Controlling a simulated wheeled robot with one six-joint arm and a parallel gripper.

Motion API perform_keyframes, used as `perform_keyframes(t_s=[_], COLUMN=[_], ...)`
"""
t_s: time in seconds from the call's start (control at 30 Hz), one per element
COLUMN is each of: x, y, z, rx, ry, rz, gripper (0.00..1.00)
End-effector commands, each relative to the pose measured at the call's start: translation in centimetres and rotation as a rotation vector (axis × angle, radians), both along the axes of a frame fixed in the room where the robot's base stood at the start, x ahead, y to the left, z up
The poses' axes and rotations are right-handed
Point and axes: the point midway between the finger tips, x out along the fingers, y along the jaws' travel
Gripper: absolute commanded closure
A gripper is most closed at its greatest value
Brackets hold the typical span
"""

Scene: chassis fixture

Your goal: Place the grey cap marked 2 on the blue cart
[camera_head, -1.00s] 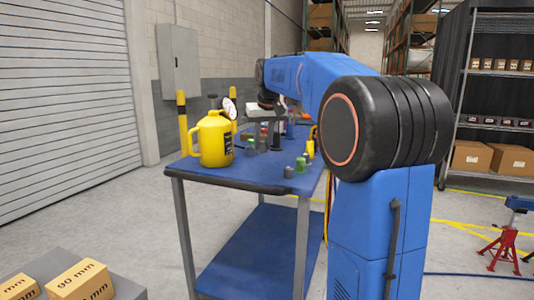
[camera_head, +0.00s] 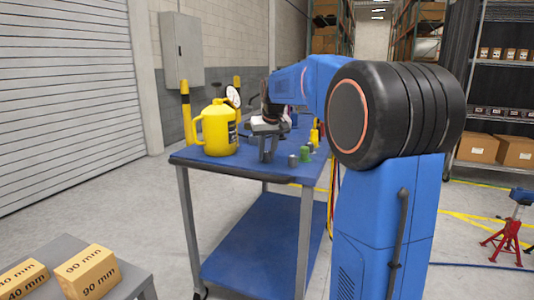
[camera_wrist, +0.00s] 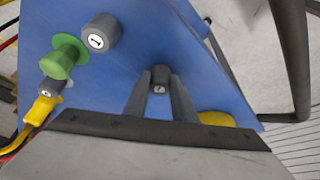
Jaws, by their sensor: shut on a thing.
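My gripper (camera_wrist: 160,85) is shut on a small dark grey cap (camera_wrist: 160,74), which sits between the fingertips in the wrist view. Its small round label looks like a 2. In the head view my gripper (camera_head: 267,157) points down low over the top of the blue cart (camera_head: 240,174), right of the yellow jug. The cap is not clear there. I cannot tell whether it touches the cart top. Another grey cap, marked 1 (camera_wrist: 101,33), stands on the cart apart from my gripper; it also shows in the head view (camera_head: 293,160).
A green knobbed piece (camera_wrist: 63,55), a small grey piece (camera_wrist: 50,88) and a yellow piece (camera_wrist: 40,108) stand beside cap 1. The yellow jug (camera_head: 215,132) stands close left of my gripper. The cart's front top is clear. Boxes (camera_head: 88,272) lie at lower left.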

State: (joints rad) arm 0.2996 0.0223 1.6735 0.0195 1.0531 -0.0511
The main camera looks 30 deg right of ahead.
Motion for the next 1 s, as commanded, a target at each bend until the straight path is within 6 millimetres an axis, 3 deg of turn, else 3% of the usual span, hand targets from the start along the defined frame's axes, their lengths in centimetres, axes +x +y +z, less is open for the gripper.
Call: perform_keyframes(t_s=[0.07, 0.1, 0.17, 0.57, 0.77, 1.0], x=[0.0, 0.0, 0.0, -0.1, -1.1, -2.8], y=[0.0, 0.0, 0.0, 0.0, 0.3, 0.7], z=[-0.2, -0.2, -0.2, 0.4, 3.0, 7.3], rx=[0.0, 0.0, 0.0, 0.0, -0.001, -0.001], ry=[0.001, 0.001, 0.001, -0.001, -0.003, -0.003], rz=[0.0, 0.0, 0.0, 0.0, 0.0, 0.0], gripper=[1.0, 0.71, 0.57, 0.57, 0.57, 0.57])
